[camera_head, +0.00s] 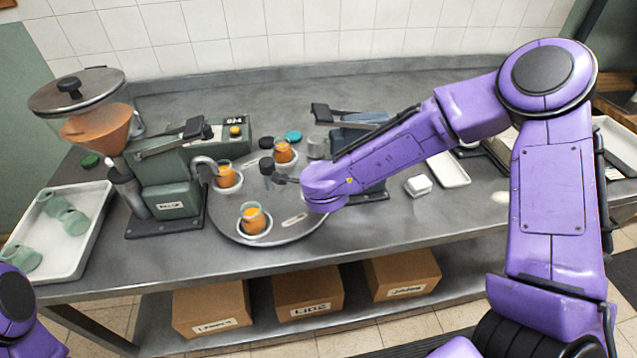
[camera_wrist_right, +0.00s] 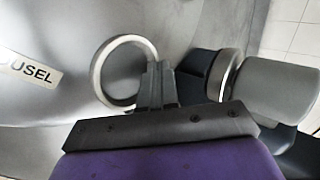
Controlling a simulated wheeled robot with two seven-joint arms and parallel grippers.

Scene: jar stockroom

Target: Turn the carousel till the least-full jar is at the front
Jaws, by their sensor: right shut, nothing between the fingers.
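The grey carousel disc (camera_head: 240,232) lies on the bench in the head view. Three glass jars with orange contents show on it: a front jar (camera_head: 253,221), a left jar (camera_head: 226,178) and a back jar (camera_head: 283,153). Their exact fill levels are hard to compare. My right gripper (camera_head: 284,180) is shut and empty over the disc's right side. In the right wrist view its fingers (camera_wrist_right: 157,85) overlap the edge of a pale ring (camera_wrist_right: 97,75) with nothing standing in it. Whether they touch it I cannot tell. My left gripper is out of view.
A green machine (camera_head: 170,185) with a hopper stands left of the carousel. A dark blue machine (camera_head: 370,185) stands at right, partly behind my right arm. Loose lids (camera_head: 293,137) lie behind the disc.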

